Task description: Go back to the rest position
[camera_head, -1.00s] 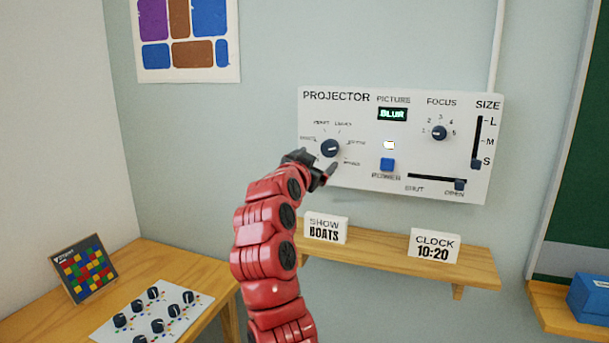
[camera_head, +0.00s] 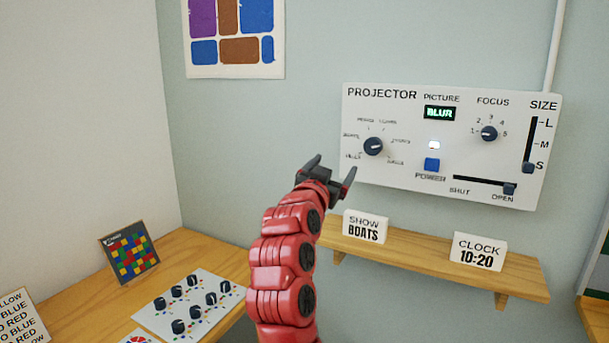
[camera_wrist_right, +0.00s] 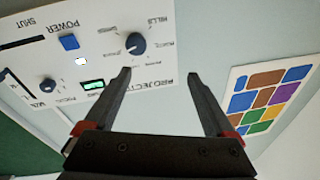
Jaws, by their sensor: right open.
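My right gripper (camera_head: 333,177) is open and empty, at the end of my red arm, in front of the wall just left of the projector panel's (camera_head: 400,185) lower left corner. It is apart from the picture dial (camera_head: 373,146). In the right wrist view its two fingers (camera_wrist_right: 163,75) are spread, with nothing between them but wall and the panel's edge. The dial also shows in the right wrist view (camera_wrist_right: 136,44), beyond the left finger. The panel's display reads BLUR and a small light is lit. My left gripper is not in view.
A wooden shelf (camera_head: 400,255) below the panel holds a SHOW BOATS card (camera_head: 365,227) and a CLOCK 10:20 card (camera_head: 479,251). A table (camera_head: 215,250) at lower left carries a board of several knobs (camera_head: 160,313) and a coloured grid picture (camera_head: 130,252).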

